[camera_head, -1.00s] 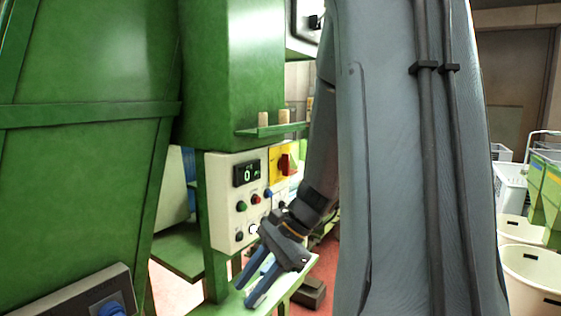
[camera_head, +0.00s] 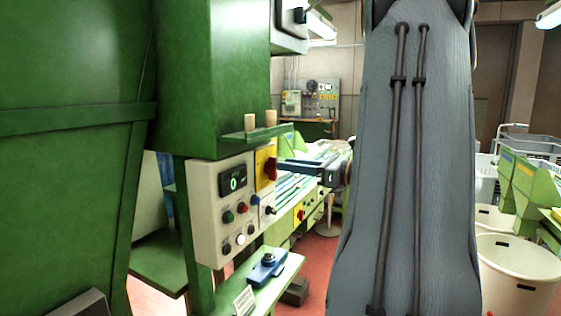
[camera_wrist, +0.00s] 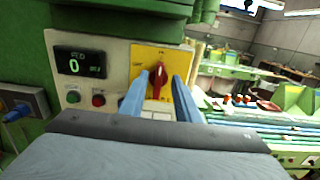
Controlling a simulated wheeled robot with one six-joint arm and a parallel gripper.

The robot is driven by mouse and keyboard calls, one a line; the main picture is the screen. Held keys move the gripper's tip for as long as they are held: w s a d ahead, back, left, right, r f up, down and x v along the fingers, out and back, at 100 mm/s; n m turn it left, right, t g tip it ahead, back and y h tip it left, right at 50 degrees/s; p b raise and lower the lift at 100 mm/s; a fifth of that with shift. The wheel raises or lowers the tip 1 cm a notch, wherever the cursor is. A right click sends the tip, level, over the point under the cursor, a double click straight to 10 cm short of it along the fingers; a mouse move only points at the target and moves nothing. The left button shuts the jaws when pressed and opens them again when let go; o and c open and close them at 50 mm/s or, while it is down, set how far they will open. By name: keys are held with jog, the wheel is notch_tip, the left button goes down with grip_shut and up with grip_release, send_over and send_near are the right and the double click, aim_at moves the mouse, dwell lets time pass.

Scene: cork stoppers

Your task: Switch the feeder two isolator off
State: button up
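The isolator is a red rotary handle (camera_head: 270,168) on a yellow plate (camera_head: 261,174), at the upper right of a cream control panel (camera_head: 209,197). In the wrist view the red handle (camera_wrist: 158,80) stands about upright on its yellow plate (camera_wrist: 167,62); the plate's lettering is too small to read. My gripper (camera_head: 284,166) is level with the handle, its blue fingers pointing at it. In the wrist view my gripper (camera_wrist: 159,78) is open, with one finger on each side of the handle. I cannot tell whether the fingers touch it.
The panel also carries a display (camera_head: 233,182) reading 0, a green button (camera_head: 228,217), a red button (camera_head: 242,208) and other knobs. A green shelf with two corks (camera_head: 271,118) juts out just above. A blue device (camera_head: 267,267) lies on the ledge below.

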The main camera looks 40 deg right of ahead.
aim_at(272, 168)
jog(key=p+x, duration=0.1)
jog(key=x, duration=0.3)
jog(key=shift+s, duration=0.1)
grip_shut()
